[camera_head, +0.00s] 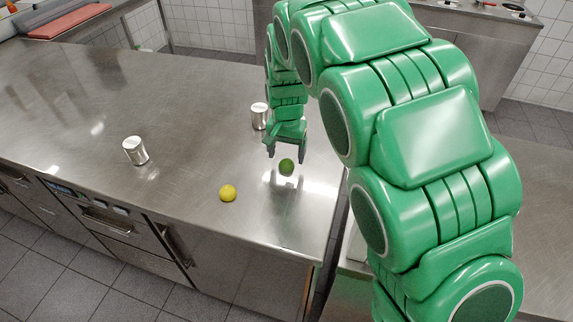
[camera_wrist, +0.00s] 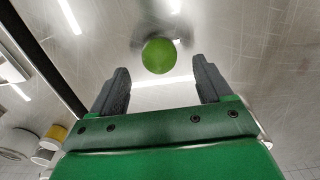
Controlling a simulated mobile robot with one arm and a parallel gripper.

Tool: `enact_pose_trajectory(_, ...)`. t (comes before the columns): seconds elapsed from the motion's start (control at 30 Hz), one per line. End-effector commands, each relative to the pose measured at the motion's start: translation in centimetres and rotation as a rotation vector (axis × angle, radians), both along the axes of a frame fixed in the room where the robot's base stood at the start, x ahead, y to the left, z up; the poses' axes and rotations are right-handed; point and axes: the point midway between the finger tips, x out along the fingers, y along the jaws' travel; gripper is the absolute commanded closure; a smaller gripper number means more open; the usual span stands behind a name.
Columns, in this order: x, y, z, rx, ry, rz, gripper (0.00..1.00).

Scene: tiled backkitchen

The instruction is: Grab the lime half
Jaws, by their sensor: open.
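A small round green lime piece (camera_head: 286,167) rests on the steel counter (camera_head: 200,110) near its right end. My green gripper (camera_head: 287,154) points down just above and behind it, with dark fingers apart. In the wrist view the green lime piece (camera_wrist: 159,55) shows just beyond the fingertips, between the lines of the two fingers. My gripper (camera_wrist: 158,75) is open with nothing between its fingers. From these views I cannot tell the lime's cut face.
A yellow lemon (camera_head: 228,193) lies left of the lime near the front edge. A silver can (camera_head: 135,150) stands farther left, and another can (camera_head: 259,116) stands behind my gripper on its left. A red cutting board (camera_head: 68,22) is at the far left back. The middle of the counter is clear.

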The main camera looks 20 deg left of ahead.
Motion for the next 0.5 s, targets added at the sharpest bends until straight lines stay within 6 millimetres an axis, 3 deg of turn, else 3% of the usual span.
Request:
enact_pose_trajectory(0.2,-0.1,-0.1,-2.8,-0.001,0.002,0.001,0.21)
enact_pose_trajectory(0.47,0.0,0.0,-3.0,0.001,-0.002,0.0,0.21)
enact_pose_trajectory(0.5,0.0,0.0,-3.0,0.001,-0.002,0.0,0.26)
